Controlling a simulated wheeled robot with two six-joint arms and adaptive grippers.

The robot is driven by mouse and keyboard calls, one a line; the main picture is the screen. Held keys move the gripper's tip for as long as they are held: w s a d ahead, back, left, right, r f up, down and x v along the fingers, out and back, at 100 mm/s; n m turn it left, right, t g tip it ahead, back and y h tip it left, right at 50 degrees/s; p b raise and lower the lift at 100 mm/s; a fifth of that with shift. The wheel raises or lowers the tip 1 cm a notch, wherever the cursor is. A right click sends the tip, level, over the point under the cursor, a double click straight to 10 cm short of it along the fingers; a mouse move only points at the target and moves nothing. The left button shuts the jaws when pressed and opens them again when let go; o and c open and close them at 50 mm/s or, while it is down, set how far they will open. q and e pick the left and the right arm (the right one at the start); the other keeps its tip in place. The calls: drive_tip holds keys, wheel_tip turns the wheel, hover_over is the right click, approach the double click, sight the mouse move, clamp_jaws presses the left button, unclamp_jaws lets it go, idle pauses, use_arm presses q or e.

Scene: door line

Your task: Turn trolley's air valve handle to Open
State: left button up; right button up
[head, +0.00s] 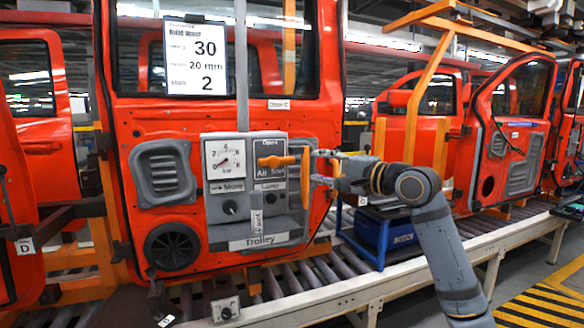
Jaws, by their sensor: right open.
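The trolley's grey panel (212,212), labelled "Trolley", sits low on the red door at centre. Its orange air valve handle (278,161) lies roughly level below the "Open" label (271,143) and above the "Air" label (266,172); a "Shut" label is partly readable there. An upright orange bar (305,185) stands at the handle's right end. My right gripper (318,167) comes in from the right with its fingers apart, one above the other, close to the bar. Whether they touch it I cannot tell. My left gripper is out of view.
The panel also has a gauge (225,158), a black knob (229,207) and a grey switch piece (257,220). A roller conveyor (350,292) runs below. Another red door (510,130) hangs at right.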

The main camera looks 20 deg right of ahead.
sight(290, 162)
drive_tip(key=p+x, duration=0.4)
drive_tip(key=x, duration=0.6)
drive_tip(key=shift+w+d+f, duration=0.1)
drive_tip(key=shift+w+f+p, duration=0.1)
drive_tip(key=shift+w+p, duration=0.2)
drive_tip(key=shift+w, duration=0.05)
clamp_jaws()
